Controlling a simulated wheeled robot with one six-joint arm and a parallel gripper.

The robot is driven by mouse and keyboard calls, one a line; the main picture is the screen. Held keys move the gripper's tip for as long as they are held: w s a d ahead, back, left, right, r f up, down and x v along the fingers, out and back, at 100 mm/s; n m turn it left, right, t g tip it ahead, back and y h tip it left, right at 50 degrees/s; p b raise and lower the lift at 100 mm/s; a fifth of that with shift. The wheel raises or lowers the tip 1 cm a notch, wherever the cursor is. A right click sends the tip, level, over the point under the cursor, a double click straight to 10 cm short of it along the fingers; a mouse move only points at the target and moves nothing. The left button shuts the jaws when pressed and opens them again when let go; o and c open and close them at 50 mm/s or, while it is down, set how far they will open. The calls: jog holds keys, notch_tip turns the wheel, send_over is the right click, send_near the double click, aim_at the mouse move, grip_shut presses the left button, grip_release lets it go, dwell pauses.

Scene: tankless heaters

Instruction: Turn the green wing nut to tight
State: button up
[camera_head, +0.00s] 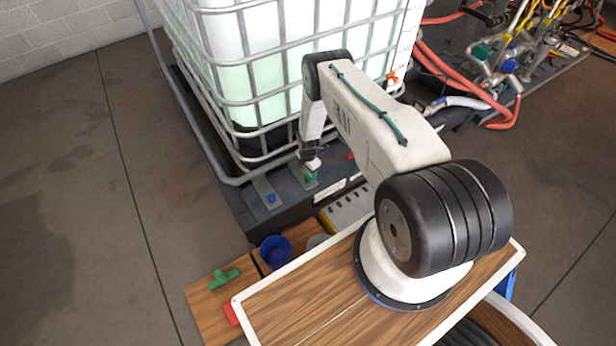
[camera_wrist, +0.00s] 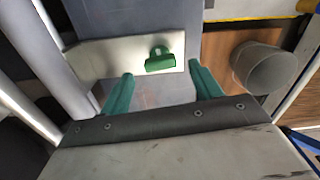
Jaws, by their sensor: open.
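The green wing nut (camera_wrist: 160,62) sits on a pale metal plate (camera_wrist: 100,58) in the wrist view, its long wing lying nearly crosswise in the picture. In the head view the green wing nut (camera_head: 309,179) is at the foot of the caged tank, just below my gripper (camera_head: 312,165). In the wrist view my gripper (camera_wrist: 161,71) is open, with one teal finger on each side of the nut. There is a gap on both sides and no contact shows. How tight the nut is cannot be told.
A blue wing nut (camera_head: 270,198) is on a neighbouring plate to the left. The caged tank (camera_head: 262,75) rises close behind my gripper. A blue cup (camera_head: 275,252), a grey cup (camera_wrist: 268,68) and a green T-shaped piece (camera_head: 224,279) are nearer me. Open floor lies left.

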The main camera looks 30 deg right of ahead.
aim_at(308, 176)
jog(key=shift+f, duration=2.15)
jog(key=shift+c, duration=0.3)
jog(key=c, duration=0.9)
